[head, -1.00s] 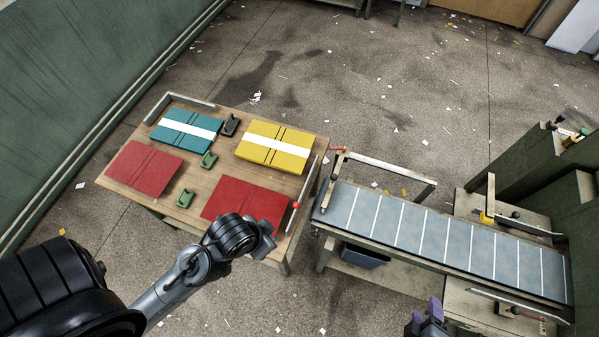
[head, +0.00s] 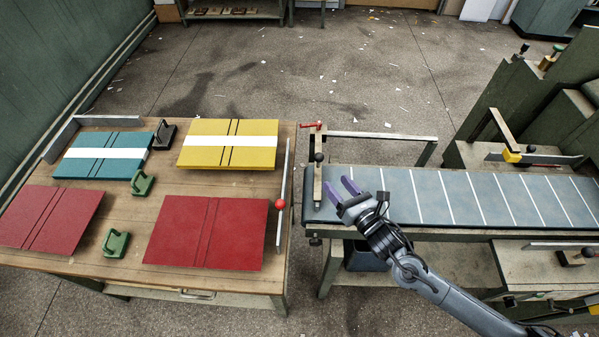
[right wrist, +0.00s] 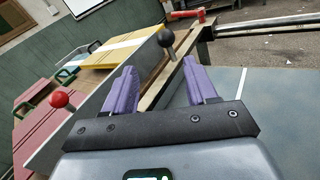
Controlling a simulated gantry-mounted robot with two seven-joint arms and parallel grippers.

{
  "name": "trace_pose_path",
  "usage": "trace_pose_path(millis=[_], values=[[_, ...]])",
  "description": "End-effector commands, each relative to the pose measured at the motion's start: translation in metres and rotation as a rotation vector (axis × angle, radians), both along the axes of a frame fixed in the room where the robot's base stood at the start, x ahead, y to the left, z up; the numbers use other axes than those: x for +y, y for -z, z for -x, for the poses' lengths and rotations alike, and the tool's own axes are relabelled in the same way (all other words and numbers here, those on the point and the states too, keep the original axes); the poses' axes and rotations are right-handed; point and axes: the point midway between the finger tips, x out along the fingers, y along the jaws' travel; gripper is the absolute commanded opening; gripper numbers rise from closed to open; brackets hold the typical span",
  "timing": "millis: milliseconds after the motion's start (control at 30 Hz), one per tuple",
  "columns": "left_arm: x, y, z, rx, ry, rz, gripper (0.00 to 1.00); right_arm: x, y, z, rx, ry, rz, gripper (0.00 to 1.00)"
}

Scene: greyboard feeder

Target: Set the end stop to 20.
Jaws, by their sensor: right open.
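A pale upright bar with a black ball knob (head: 319,157) stands across the left end of the feeder bed; it looks like the end stop, but no scale or number is readable. My right gripper (head: 341,188), with purple fingers, is open and empty just right of that bar, over the bed. In the right wrist view the black knob (right wrist: 166,38) shows between and beyond the open fingers (right wrist: 160,66), apart from them. A red clamp-like handle (head: 312,126) sits at the bar's far end. My left gripper is not in view.
The wooden table (head: 150,205) at left holds red, teal and yellow boards and green and black handled blocks. A grey rail with a red ball (head: 280,204) lines its right edge. The blue-grey bed (head: 450,195) has white lines; a post with a yellow block (head: 512,156) stands behind it.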

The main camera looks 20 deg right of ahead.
Motion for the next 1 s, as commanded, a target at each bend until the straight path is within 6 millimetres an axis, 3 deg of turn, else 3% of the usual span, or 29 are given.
trace_pose_path(millis=[33, 167, 467, 800, 1000], values=[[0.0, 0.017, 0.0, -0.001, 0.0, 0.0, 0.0, -0.002, 0.009, -0.005, -0.015, -0.002, 0.009, 0.57], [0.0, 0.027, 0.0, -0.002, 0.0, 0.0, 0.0, -0.005, 0.006, -0.013, -0.04, -0.001, 0.017, 0.57], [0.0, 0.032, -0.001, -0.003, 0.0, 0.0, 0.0, 0.001, 0.002, -0.038, -0.052, 0.001, 0.014, 0.57], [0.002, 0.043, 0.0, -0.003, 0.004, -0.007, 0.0, 0.016, 0.002, -0.09, -0.052, 0.001, 0.013, 0.57], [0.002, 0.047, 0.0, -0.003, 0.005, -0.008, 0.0, 0.022, 0.002, -0.111, -0.051, 0.001, 0.013, 0.57]])
